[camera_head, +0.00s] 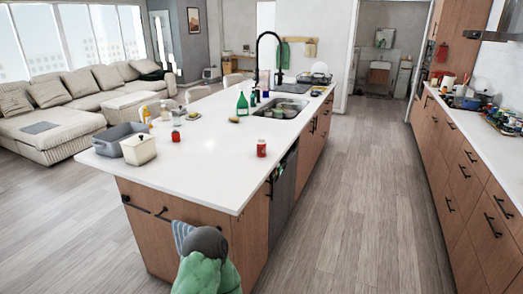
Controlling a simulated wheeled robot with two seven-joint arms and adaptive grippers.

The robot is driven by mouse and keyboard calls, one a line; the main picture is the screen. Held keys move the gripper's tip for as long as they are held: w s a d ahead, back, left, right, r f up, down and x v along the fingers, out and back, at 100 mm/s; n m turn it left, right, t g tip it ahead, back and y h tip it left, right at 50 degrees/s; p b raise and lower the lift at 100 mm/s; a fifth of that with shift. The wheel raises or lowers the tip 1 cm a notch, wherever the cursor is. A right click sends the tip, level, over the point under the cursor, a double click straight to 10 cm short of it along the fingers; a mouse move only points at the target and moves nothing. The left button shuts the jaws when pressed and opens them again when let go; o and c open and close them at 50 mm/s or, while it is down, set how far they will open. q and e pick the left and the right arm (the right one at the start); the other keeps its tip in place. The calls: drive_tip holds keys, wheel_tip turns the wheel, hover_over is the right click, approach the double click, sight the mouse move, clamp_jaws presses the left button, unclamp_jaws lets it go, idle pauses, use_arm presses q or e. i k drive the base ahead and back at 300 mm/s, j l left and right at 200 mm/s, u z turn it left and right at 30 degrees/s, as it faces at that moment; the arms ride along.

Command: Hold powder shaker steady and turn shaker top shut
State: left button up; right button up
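A small red container with a light label (261,148) stands upright on the near right part of the white island top (205,165). A smaller red item (176,135) stands on the island further left. Either could be the powder shaker; both are too small to tell, and no shaker top can be made out. Neither of my grippers shows in the head view, and nothing visible is touching the two red items.
A grey bin (120,138) and cream container (139,149) stand at the island's left end. A green and grey object (207,262) is at the island's near side. Right floor is clear.

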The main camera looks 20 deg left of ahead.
sight(260, 141)
drive_tip(key=i+u, duration=0.2)
drive_tip(key=u, duration=0.25)
drive_tip(key=i+l+u, duration=0.15)
drive_tip(key=u, duration=0.3)
drive_tip(key=i+l+u, duration=0.2)
drive_tip(key=u, duration=0.25)
